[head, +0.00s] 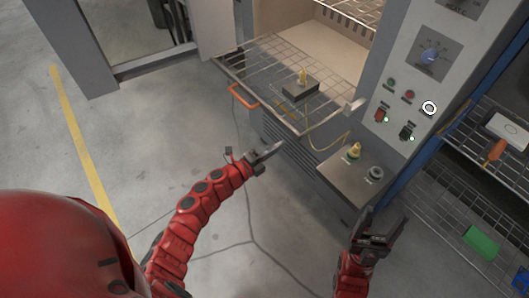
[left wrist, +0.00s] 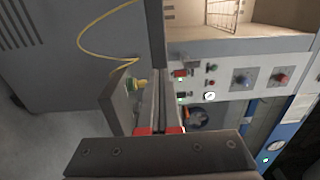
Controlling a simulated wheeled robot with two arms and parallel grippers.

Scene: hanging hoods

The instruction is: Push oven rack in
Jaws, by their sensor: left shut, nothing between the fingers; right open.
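The oven rack (head: 325,121) is a wire shelf sticking out of the open, lit oven (head: 325,45) in the head view. An orange handle (head: 243,94) is at its front edge. My right gripper (head: 384,220) is open and empty, lower right, near the small metal ledge.
The metal ledge (head: 345,182) with a yellow fitting (head: 353,151) and a yellow cable juts out below the rack. A control panel (head: 420,75) stands right of the oven. A wire shelf (head: 455,195) with a green item (head: 481,242) is at right. Floor at left is clear.

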